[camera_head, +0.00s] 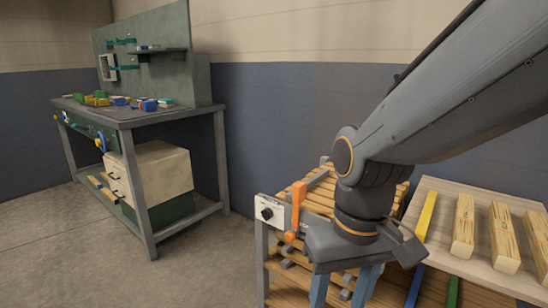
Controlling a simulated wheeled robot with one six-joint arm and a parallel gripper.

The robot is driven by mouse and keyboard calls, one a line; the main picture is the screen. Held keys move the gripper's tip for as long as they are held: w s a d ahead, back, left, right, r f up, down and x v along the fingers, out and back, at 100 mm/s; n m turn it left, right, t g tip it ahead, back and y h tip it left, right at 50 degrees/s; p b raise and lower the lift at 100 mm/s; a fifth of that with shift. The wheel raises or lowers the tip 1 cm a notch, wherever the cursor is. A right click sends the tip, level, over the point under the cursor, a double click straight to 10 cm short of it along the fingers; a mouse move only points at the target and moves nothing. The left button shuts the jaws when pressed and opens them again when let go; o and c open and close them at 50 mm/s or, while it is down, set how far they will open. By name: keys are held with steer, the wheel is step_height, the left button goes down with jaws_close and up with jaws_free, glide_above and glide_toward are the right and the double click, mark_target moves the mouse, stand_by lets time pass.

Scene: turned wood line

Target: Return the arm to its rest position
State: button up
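My arm (440,100) comes in from the upper right and bends down at an orange-ringed joint. My gripper (343,288) points downward in front of a wooden slatted rack (315,195). Its two blue-grey fingers stand apart, with slats showing between them. The fingertips are cut off by the bottom edge of the picture. Nothing shows between the visible parts of the fingers.
An orange lever (298,205) and a panel with a black knob (268,214) sit close left of my gripper. At right, a tilted board (478,275) carries several wooden pieces (464,225). A green workbench (135,117) stands far left, with clear floor (70,260) before it.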

steer(key=d+r+m+p, duration=0.2)
steer(key=d+r+p, duration=0.7)
steer(key=p, duration=0.7)
steer(key=shift+r+m+h+p, duration=0.3)
steer(key=shift+m+p, duration=0.05)
steer(key=shift+m, duration=0.05)
